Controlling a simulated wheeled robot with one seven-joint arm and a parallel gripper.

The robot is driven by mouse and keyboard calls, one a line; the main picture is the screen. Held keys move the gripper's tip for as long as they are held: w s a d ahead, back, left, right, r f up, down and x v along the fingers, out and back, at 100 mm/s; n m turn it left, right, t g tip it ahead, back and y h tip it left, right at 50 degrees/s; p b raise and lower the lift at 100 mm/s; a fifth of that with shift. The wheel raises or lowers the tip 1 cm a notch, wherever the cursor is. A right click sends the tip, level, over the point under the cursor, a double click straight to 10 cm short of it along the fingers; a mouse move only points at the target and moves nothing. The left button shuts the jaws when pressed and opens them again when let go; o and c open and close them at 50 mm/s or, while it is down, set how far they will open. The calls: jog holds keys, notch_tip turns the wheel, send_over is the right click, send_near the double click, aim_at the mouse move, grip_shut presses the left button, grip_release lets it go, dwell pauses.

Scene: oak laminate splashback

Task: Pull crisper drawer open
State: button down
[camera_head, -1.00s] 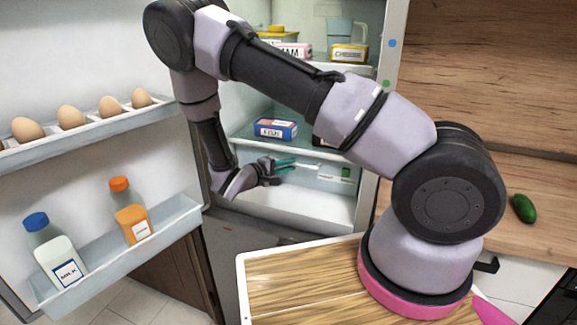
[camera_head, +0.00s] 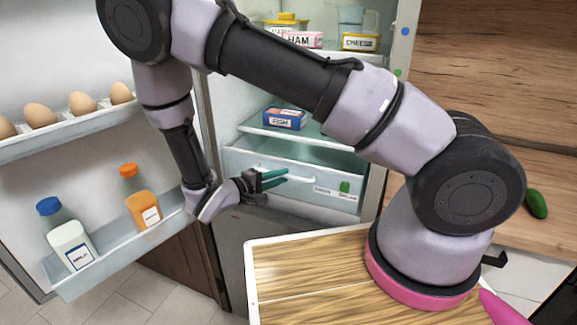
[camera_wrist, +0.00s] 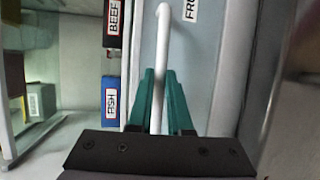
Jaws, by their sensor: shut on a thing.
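The crisper drawer (camera_head: 315,205) is the pale, translucent bin at the bottom of the open fridge, with a label and a green mark on its front. It stands partly out, and some of its inside shows over the front edge. Its white bar handle (camera_wrist: 163,50) runs upright in the wrist view, in front of the drawer front (camera_wrist: 205,60). My gripper (camera_head: 275,178) has teal fingers, one on each side of the handle, and is shut on it. The fingers (camera_wrist: 161,95) also show in the wrist view.
The fridge door stands open at left, with eggs (camera_head: 83,103), a milk bottle (camera_head: 70,240) and an orange-capped bottle (camera_head: 143,208) on its shelves. A fish box (camera_head: 284,118) sits on the shelf above the drawer. A wooden board (camera_head: 310,275) lies in front, right of my gripper.

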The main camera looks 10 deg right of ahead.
jog(key=shift+s+a, duration=0.55)
jog(key=shift+s, duration=0.25)
jog(key=shift+s+a, duration=0.55)
jog(key=shift+s, duration=0.25)
jog(key=c, duration=0.8)
grip_release()
jog(key=shift+c, duration=0.2)
jog(key=v, duration=1)
jog(key=shift+s+a, duration=0.2)
jog(key=shift+a, duration=0.15)
jog(key=shift+s, duration=0.1)
